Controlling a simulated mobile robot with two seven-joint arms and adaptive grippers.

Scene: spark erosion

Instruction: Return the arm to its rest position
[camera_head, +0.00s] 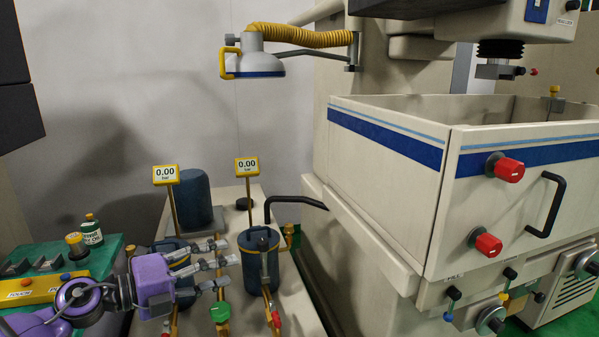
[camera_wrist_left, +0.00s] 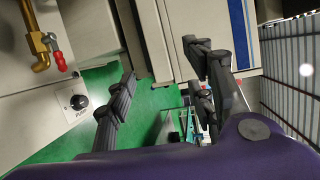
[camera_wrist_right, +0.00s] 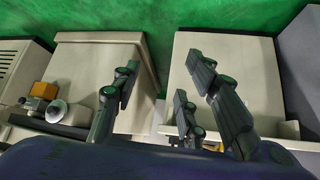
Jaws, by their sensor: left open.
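My left gripper (camera_head: 224,263) comes in from the lower left of the head view, on a purple arm. Its grey fingers are spread, with nothing held between them. They appear in front of and between the dark blue canisters; whether they touch the front canister (camera_head: 262,255) cannot be told. The left wrist view shows the same fingers (camera_wrist_left: 160,65) apart. My right gripper (camera_wrist_right: 170,85) shows only in the right wrist view, with its fingers apart and empty, above pale cabinets and green floor.
The large beige machine tank (camera_head: 385,185) with red knobs fills the right. Two yellow gauges (camera_head: 166,175) reading 0.00 bar stand on posts near the canisters. A black hooked pipe (camera_head: 290,200) rises beside them.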

